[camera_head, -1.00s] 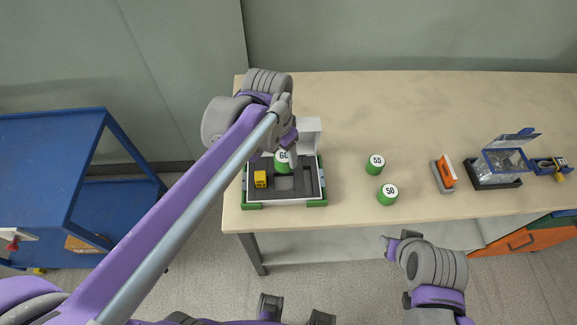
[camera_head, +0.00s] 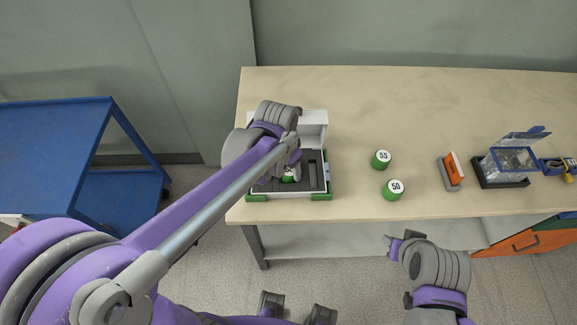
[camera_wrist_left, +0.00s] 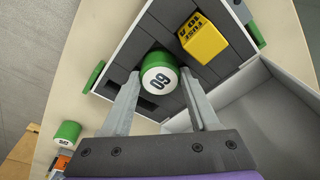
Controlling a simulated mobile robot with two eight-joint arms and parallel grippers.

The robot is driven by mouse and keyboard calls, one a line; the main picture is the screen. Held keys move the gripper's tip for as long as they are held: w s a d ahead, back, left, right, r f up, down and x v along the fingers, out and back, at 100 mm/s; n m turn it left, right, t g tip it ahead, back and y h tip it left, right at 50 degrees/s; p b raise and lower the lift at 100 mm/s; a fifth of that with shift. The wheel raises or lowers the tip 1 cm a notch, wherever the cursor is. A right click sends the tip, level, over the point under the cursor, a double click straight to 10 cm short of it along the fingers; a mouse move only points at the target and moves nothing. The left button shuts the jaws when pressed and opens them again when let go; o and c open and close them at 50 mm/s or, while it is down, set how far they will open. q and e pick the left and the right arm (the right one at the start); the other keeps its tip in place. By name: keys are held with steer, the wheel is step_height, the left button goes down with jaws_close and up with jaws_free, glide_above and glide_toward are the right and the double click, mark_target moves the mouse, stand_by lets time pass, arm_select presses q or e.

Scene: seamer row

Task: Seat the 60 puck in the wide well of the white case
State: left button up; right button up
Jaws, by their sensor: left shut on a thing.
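The green 60 puck (camera_head: 288,178) with a white top is over the dark insert of the open white case (camera_head: 314,131). In the left wrist view the puck (camera_wrist_left: 158,76) is between the two fingers of my left gripper (camera_wrist_left: 163,88), which is shut on it. I cannot tell whether its base is inside a well. In the head view my left gripper (camera_head: 290,168) and arm cover the left part of the case, and the wide well is not clearly seen. My right gripper (camera_head: 391,243) is off the table's front edge, away from the case; its jaws are unclear.
A yellow fuse block (camera_wrist_left: 203,40) sits in the insert beside the puck. The 55 puck (camera_head: 381,159) and 50 puck (camera_head: 393,189) stand right of the case. Further right are an orange-and-grey item (camera_head: 450,172) and a clear box (camera_head: 505,164). The table's back is clear.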

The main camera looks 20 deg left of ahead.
arm_select(q)
steer(key=shift+f, duration=0.2)
steer(key=o, duration=1.4)
steer(key=shift+o, duration=0.2)
steer(key=shift+r, duration=0.15)
steer(key=shift+r, duration=0.3)
step_height(320, 180, up, 11)
steer(key=s, duration=0.2)
steer(key=n+t+p, duration=0.1)
steer(key=n+t, duration=0.3)
steer(key=n, duration=0.2)
glide_toward(284, 174)
steer(key=shift+y, duration=0.4)
steer(key=s+a+f, duration=0.1)
steer(key=s, duration=0.1)
steer(key=s+a+f, duration=0.3)
steer(key=s+a, duration=0.1)
steer(key=s, duration=0.1)
steer(key=shift+f, duration=0.35)
